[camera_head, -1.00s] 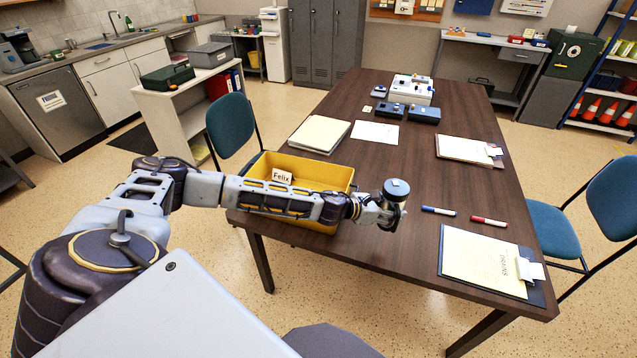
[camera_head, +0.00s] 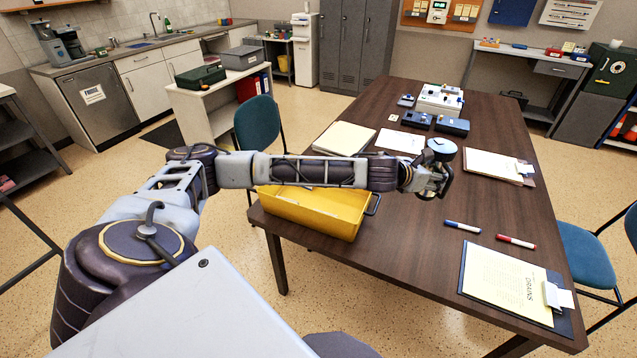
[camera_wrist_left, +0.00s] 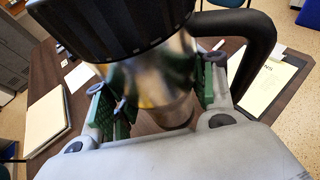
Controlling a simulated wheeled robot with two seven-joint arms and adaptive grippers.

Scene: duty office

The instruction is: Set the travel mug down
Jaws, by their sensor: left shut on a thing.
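My left gripper (camera_head: 432,182) is shut on the travel mug (camera_head: 439,147), above the middle of the dark table (camera_head: 400,263). In the head view the mug's blue-grey top shows above the fingers; the rest is largely hidden by the gripper. In the left wrist view the mug (camera_wrist_left: 155,75) has a black ribbed lid, a shiny metal body and a black handle at the right. Green finger pads press on both sides of its body. Whether its base touches the table cannot be told. My right gripper is not in view.
A yellow bin (camera_head: 318,213) stands under my left forearm at the table's left edge. Two markers (camera_head: 490,234) and a clipboard (camera_head: 508,283) lie front right. Another clipboard (camera_head: 498,167), papers (camera_head: 344,138) and dark boxes (camera_head: 453,126) lie farther back. Bare tabletop surrounds the gripper's right side.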

